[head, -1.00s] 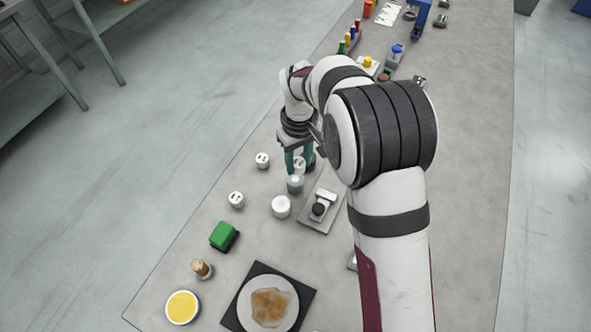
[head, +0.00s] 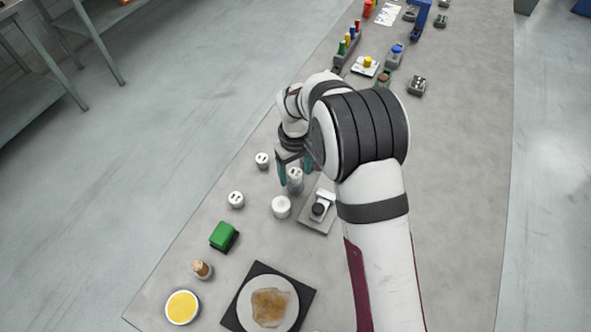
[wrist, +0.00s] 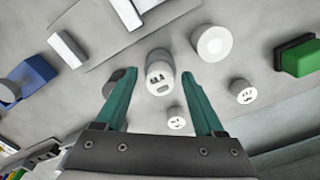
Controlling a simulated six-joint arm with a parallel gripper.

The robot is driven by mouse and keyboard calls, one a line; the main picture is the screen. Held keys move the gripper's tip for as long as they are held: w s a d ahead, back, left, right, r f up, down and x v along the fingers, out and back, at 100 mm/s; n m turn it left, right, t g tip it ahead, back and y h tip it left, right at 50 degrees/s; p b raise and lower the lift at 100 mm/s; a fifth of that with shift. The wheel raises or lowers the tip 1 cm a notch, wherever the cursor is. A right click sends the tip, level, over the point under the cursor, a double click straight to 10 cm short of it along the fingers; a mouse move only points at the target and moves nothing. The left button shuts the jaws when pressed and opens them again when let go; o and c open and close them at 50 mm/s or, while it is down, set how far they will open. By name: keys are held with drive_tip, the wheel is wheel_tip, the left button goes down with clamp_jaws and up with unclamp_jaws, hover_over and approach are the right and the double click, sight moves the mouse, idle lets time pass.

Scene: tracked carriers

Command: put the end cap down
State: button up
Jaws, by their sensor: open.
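A white end cap with dark slots (head: 295,173) sits on top of a short grey cylinder (head: 296,187) on the bench. In the wrist view the cap (wrist: 160,80) faces the camera, with the grey body (wrist: 159,57) behind it. My gripper (head: 295,178) is open around them, one teal finger on each side. In the wrist view a gap shows between each finger and the cap. Two similar slotted white caps stand apart on the bench, one behind-left (head: 262,160) and one to the left (head: 236,199).
A plain white round piece (head: 281,207) stands close in front, beside a grey plate with a black knob (head: 318,209). A green block (head: 222,236), a cork-topped item (head: 202,269), a yellow dish (head: 182,307) and a plate on a dark mat (head: 310,293) lie nearer.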

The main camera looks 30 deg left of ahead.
sight(295, 173)
drive_tip(key=shift+r, duration=0.1)
wheel_tip(295, 173, up, 12)
drive_tip(key=s+d+r+m, duration=0.3)
drive_tip(key=d+r+m, duration=0.25)
drive_tip(key=d, duration=0.65)
drive_tip(key=s+d+m+y, duration=0.1)
drive_tip(key=s+d+m, duration=0.4)
drive_tip(key=s, duration=0.5)
drive_tip(key=s+d+m, duration=0.6)
drive_tip(key=s+d, duration=0.3)
drive_tip(key=shift+s+y, duration=0.4)
drive_tip(key=shift+f, duration=0.1)
